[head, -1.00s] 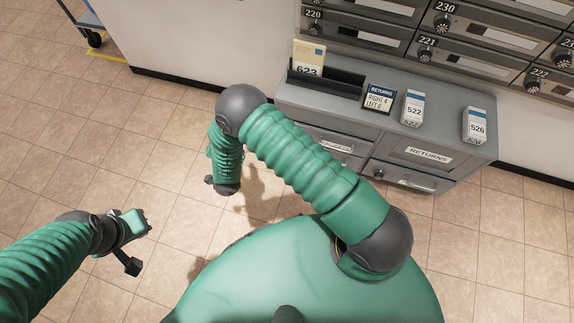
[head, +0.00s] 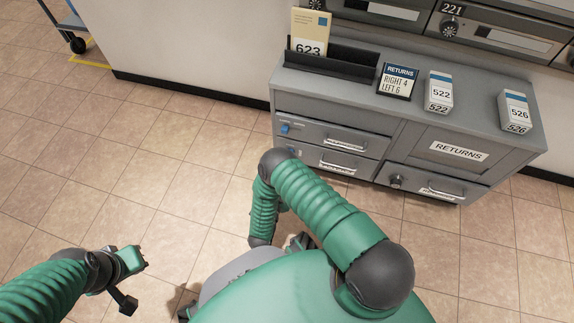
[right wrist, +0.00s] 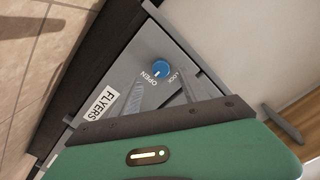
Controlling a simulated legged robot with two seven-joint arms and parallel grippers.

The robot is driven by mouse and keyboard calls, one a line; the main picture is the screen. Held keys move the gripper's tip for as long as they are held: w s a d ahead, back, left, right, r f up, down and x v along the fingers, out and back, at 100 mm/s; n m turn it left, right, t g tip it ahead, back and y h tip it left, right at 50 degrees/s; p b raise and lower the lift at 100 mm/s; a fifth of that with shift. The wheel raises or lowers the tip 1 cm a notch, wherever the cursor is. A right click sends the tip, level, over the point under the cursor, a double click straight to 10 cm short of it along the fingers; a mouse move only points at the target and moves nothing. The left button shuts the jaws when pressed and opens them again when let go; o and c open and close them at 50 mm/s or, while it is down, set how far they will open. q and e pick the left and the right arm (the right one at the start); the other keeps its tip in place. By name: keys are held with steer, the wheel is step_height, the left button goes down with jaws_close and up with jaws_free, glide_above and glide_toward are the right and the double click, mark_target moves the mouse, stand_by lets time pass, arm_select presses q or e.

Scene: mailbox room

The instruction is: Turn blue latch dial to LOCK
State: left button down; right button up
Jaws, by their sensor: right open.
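The blue latch dial (right wrist: 161,68) shows in the right wrist view on a grey panel, between the printed words OPEN and LOCK. Its small white mark appears to point toward OPEN. A FLYERS label (right wrist: 103,105) is on the same panel. My right gripper (right wrist: 165,88) is open and empty, with its two grey fingers to either side just below the dial in the picture; contact does not show. In the head view its fingers are hidden behind my arm and body. My left gripper (head: 128,275) hangs over the floor at lower left, its jaw state unclear.
Floor left of the cabinet is clear. A cart (head: 72,30) stands at upper left.

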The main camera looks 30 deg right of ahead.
steer(key=b+x, duration=0.1)
steer(key=x, duration=0.4)
steer(key=shift+c, duration=0.2)
jaws_close()
